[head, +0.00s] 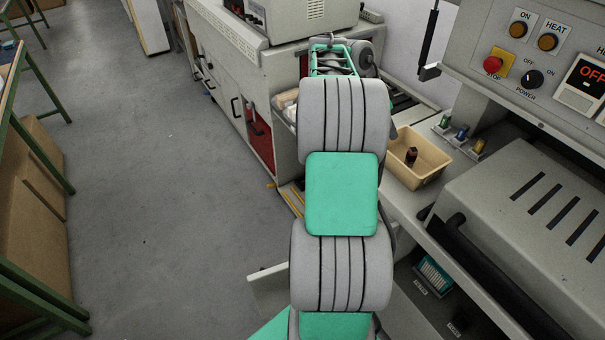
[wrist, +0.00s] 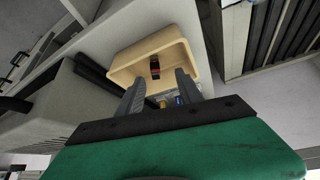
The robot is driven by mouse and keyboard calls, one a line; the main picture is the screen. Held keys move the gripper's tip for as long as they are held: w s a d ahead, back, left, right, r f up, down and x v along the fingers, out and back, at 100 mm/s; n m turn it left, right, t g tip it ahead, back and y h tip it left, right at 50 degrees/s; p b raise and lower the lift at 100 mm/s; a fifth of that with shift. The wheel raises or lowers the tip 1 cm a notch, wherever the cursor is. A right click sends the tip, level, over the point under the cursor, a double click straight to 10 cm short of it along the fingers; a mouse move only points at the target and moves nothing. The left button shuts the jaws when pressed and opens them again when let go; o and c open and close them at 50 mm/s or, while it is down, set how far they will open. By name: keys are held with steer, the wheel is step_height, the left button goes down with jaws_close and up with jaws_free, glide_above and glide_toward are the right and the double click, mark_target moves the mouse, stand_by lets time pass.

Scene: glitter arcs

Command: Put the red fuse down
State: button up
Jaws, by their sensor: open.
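A small dark fuse with a reddish-brown part (head: 411,156) stands in a beige bin (head: 436,170) on the machine's ledge, right of my arm. In the wrist view the same fuse (wrist: 155,67) shows against the inside of the bin (wrist: 178,52). My gripper (wrist: 158,84) is open, its two fingers spread and pointing toward the bin. The fuse appears beyond the gap between the fingertips, and nothing shows held between them. In the head view the fingertips are hidden by my arm.
Blue (head: 461,132) and yellow (head: 478,147) fuses stand on the ledge beside the bin. A control panel (head: 545,60) and a grey slotted housing (head: 540,205) rise to the right. The grey floor (head: 170,180) on the left is clear.

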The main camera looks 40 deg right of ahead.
steer(key=w+a+r+n+t, duration=0.1)
steer(key=w+a+n+t, duration=0.2)
steer(key=a, duration=0.6)
steer(key=w+a+r+n+y, duration=0.1)
steer(key=w+a+n, duration=0.3)
steer(key=a, duration=0.5)
steer(key=w+a+r+n+t, duration=0.25)
steer(key=a+n, duration=0.25)
steer(key=a, duration=0.3)
steer(key=s+a+f+n+y, duration=0.1)
steer(key=s+a+n, duration=0.1)
steer(key=a, duration=0.5)
steer(key=s+a+f+n+y, duration=0.2)
steer(key=a+n, duration=0.3)
steer(key=a, duration=0.3)
steer(key=s+a+f+n+y, duration=0.1)
steer(key=s+a+n, duration=0.3)
steer(key=a, duration=0.4)
steer(key=shift+s+f+t, duration=0.15)
steer(key=shift+f+t, duration=0.3)
steer(key=shift+f, duration=0.25)
